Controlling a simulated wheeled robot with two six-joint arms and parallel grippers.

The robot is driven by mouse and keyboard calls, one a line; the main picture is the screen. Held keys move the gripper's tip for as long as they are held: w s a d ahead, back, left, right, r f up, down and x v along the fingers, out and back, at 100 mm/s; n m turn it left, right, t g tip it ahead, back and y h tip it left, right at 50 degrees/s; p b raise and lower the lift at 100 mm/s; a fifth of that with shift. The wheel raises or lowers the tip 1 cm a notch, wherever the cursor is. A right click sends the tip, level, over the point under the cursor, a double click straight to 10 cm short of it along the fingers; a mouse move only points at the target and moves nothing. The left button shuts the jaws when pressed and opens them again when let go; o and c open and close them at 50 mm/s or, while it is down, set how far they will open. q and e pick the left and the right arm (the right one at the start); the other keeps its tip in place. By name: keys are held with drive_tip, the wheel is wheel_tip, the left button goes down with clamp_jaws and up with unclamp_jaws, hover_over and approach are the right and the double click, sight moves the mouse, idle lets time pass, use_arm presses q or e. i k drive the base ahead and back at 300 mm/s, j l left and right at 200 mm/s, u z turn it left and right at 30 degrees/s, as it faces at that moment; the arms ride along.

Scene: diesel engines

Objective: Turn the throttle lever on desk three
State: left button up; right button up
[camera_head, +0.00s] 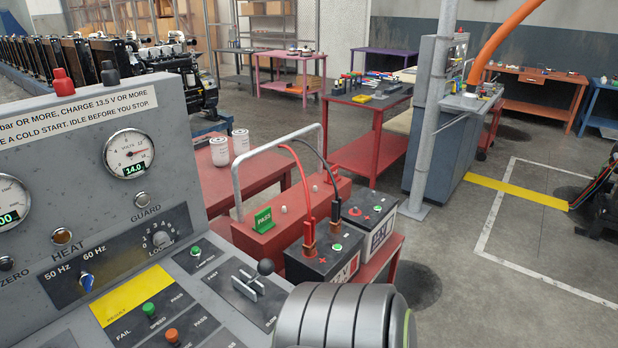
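A grey control desk (95,130) fills the left of the head view. On its sloping panel, near the right edge, a lever with a round black knob (265,267) stands in a slotted dark plate (232,300) marked FAST and SLOW; it looks like the throttle lever. The desk's number is not visible. A grey, ribbed rounded part, probably one of my arm links, rises at the bottom edge just right of the plate and covers the desk's near right corner. Neither gripper shows, so their distance from the lever cannot be seen.
Green button (149,309), orange button (172,336), blue-tipped Hz switch (86,281) and load dial (160,239) sit near the lever. Behind the desk, a red bench (385,265) carries batteries (325,252) with clamped cables. Open floor (470,285) lies to the right.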

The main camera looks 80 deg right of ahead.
sight(265, 267)
drive_tip(key=z, duration=2.1)
